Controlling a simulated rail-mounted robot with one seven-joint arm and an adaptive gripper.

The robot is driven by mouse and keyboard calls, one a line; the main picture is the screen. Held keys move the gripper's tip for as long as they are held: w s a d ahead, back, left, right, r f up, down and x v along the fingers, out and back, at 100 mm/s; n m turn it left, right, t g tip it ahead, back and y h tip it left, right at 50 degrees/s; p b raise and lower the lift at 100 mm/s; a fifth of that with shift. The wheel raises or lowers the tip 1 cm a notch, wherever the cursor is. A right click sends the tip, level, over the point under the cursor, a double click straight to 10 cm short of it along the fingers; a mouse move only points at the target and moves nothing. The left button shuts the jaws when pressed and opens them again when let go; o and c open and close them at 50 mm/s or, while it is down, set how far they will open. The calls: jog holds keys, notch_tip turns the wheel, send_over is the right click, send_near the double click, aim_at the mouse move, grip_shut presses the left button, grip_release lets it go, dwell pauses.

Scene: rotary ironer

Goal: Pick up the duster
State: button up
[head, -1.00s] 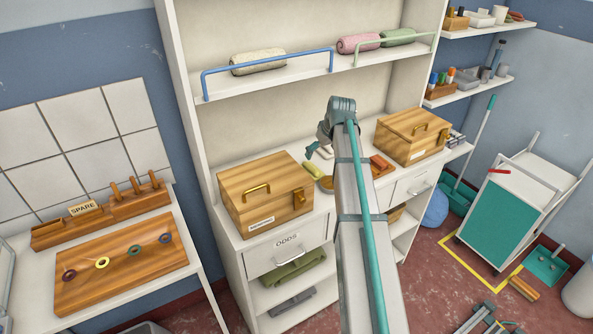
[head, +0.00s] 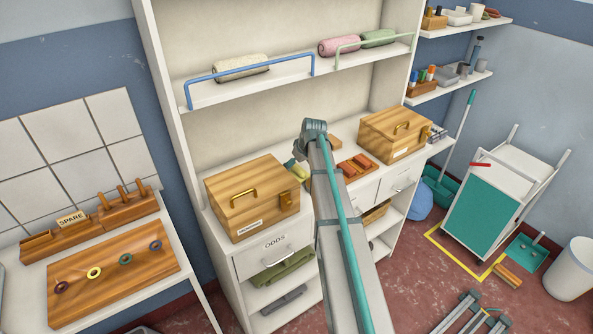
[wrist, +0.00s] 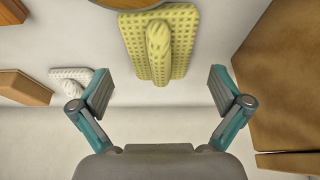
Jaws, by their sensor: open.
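A yellow, waffle-textured piece with a raised grip along its middle, which looks like the duster (wrist: 178,62), lies on the white counter. In the wrist view it is at the top centre, just beyond my fingertips and roughly between their lines. In the head view only a yellow part of it (head: 301,174) shows beside my arm. My gripper (wrist: 161,91) is open and empty, its two fingers spread wide with bare counter between them. My arm hides much of the gripper in the head view.
A wooden box (head: 250,203) stands left of the duster, another wooden box (head: 398,138) to the right. A small white textured piece (wrist: 74,74) and a brown block (wrist: 22,88) lie left in the wrist view. A round wooden edge (wrist: 135,3) nearly touches the duster.

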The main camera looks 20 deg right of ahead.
aim_at(297, 167)
jog(key=shift+x, duration=1.1)
jog(key=shift+c, duration=0.3)
jog(key=c, duration=1)
jog(key=shift+r, duration=0.2)
jog(key=shift+c, duration=0.2)
notch_tip(297, 167, up, 10)
jog(key=b, duration=0.2)
jog(key=shift+f+b, duration=0.15)
jog(key=shift+b, duration=0.25)
